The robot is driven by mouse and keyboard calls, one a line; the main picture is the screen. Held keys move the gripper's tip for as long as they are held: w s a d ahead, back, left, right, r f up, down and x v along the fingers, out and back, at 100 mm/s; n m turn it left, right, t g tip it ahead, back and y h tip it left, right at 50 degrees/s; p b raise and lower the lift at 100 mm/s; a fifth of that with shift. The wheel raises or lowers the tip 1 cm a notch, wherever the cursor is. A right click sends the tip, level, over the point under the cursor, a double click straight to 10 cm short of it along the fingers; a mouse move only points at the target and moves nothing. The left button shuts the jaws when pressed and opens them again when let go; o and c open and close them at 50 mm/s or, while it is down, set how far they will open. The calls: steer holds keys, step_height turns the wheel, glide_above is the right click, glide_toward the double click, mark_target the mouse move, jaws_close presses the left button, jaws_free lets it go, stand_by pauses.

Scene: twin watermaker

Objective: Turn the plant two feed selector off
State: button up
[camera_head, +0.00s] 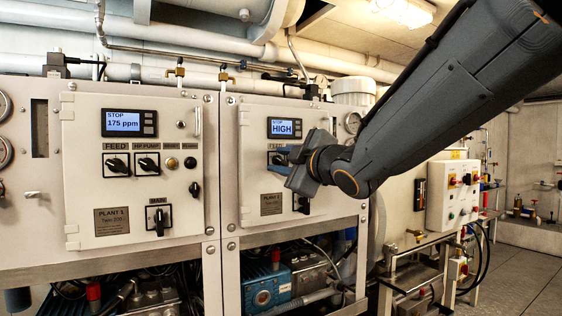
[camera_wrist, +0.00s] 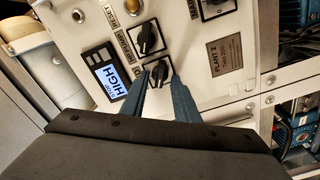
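The plant two panel (camera_head: 300,190) carries a lit display reading HIGH (camera_head: 286,127). In the wrist view, the black feed selector knob (camera_wrist: 160,72) sits beside the HIGH display (camera_wrist: 109,80). My gripper (camera_wrist: 166,78) reaches the panel with its two blue-grey fingers apart, one on each side of this knob. I cannot tell whether the fingers touch it. The feed selector's label is mostly hidden, and its pointer direction is unclear. In the head view, my gripper (camera_head: 281,157) covers most of the selector area.
The HP-pump knob (camera_wrist: 147,38) is close beside the feed knob in the wrist view. A PLANT 2 plate (camera_wrist: 226,55) is to the right. The plant one panel (camera_head: 133,175), reading 175 ppm, stands left.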

steer(key=v, duration=0.8)
steer(key=shift+w, duration=0.1)
stand_by(0.4)
steer(key=s+d+f+m+g+h+p, duration=0.1)
steer(key=d+f+m+g+h, duration=0.2)
steer(key=d+f, duration=0.4)
steer(key=s+d+f+m+g+h+p, duration=0.1)
steer(key=d+f+m+h, duration=0.3)
steer(key=f, duration=0.6)
steer(key=s+d+f+m+g+h+p, duration=0.1)
steer(key=s+d+f+m+g+h, duration=0.15)
steer(key=d+f+m, duration=0.45)
steer(key=s+d+f+m+g+p, duration=0.1)
steer(key=s+f+g, duration=0.3)
steer(key=s, duration=0.5)
steer(key=s+d+f+m+g+p, duration=0.1)
steer(key=s+f+m+g, duration=0.3)
steer(key=s+f, duration=0.5)
steer(key=shift+s+d+p, duration=0.15)
steer(key=shift+d+p, duration=0.05)
steer(key=shift+p, duration=0.15)
steer(key=shift+f+g+h, duration=0.1)
steer(key=shift+g+h, duration=0.15)
